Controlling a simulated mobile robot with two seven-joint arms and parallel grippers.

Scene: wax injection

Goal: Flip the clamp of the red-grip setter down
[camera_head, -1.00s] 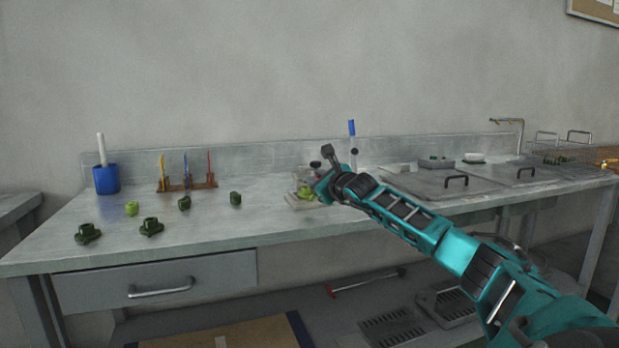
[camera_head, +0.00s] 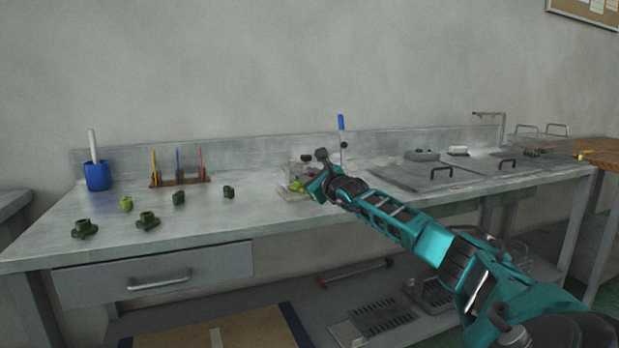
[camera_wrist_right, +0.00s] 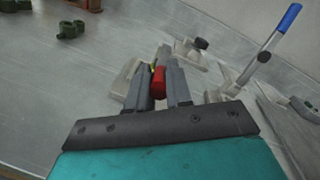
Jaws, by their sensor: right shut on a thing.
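The red grip (camera_wrist_right: 158,82) of a setter shows between the two fingers of my right gripper (camera_wrist_right: 158,88) in the right wrist view. The gripper is shut on it. A pale base (camera_wrist_right: 122,80) shows beside the fingers, and a small yellow-green part shows just behind the grip. The red-grip lever's angle cannot be told. A blue-handled lever (camera_head: 340,122) stands raised nearby; it also shows in the wrist view (camera_wrist_right: 287,18). My left gripper is out of view.
Several green parts (camera_head: 148,220) lie on the left of the bench (camera_head: 230,213). A blue cup (camera_head: 98,176) and a rack of coloured tools (camera_head: 180,181) stand behind them. Metal lids with handles (camera_head: 425,175) lie to the right. The bench front between is clear.

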